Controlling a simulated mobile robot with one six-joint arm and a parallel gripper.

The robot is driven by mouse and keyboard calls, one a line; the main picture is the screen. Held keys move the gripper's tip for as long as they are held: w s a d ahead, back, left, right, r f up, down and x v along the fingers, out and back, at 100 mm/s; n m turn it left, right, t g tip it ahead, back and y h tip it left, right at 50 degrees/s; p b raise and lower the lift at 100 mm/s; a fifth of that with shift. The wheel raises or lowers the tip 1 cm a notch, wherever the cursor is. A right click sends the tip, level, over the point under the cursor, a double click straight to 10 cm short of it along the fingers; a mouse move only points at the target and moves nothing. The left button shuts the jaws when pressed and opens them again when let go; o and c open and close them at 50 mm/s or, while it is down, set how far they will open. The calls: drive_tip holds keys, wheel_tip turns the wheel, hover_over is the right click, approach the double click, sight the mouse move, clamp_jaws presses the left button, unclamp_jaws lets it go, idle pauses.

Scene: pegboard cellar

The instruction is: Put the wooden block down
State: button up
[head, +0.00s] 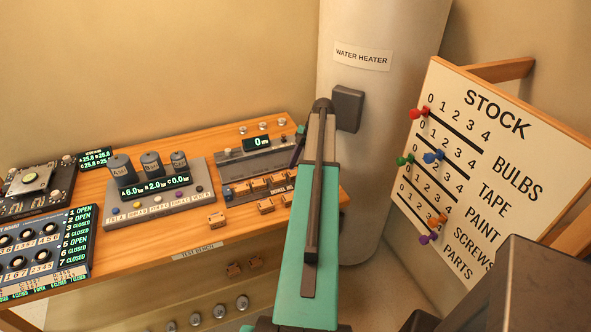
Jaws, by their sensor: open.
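Several small wooden blocks are on the bench. One block (216,220) lies apart at the front, and two others, a middle block (265,206) and a right block (287,199), lie in front of the grey device. More blocks sit in a row on the device's ledge. I cannot tell which one the task means. My teal arm rises in front of the bench's right end. A narrow dark and teal part of my gripper (298,146) shows left of the arm, above the device's right end. It is open; the rest is hidden behind my arm, and no block shows in it.
The grey device (262,160) with a "0" display stands at the wooden bench's (160,240) right. A console with three cylinders (150,167) is left of it. The water heater (370,150) stands close behind my arm. A STOCK board (480,130) leans at right.

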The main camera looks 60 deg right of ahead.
drive_tip(key=shift+r, duration=0.2)
drive_tip(key=b+v, duration=0.4)
drive_tip(key=v, duration=0.7)
drive_tip(key=shift+r, duration=0.4)
drive_tip(key=shift+s+d, duration=0.1)
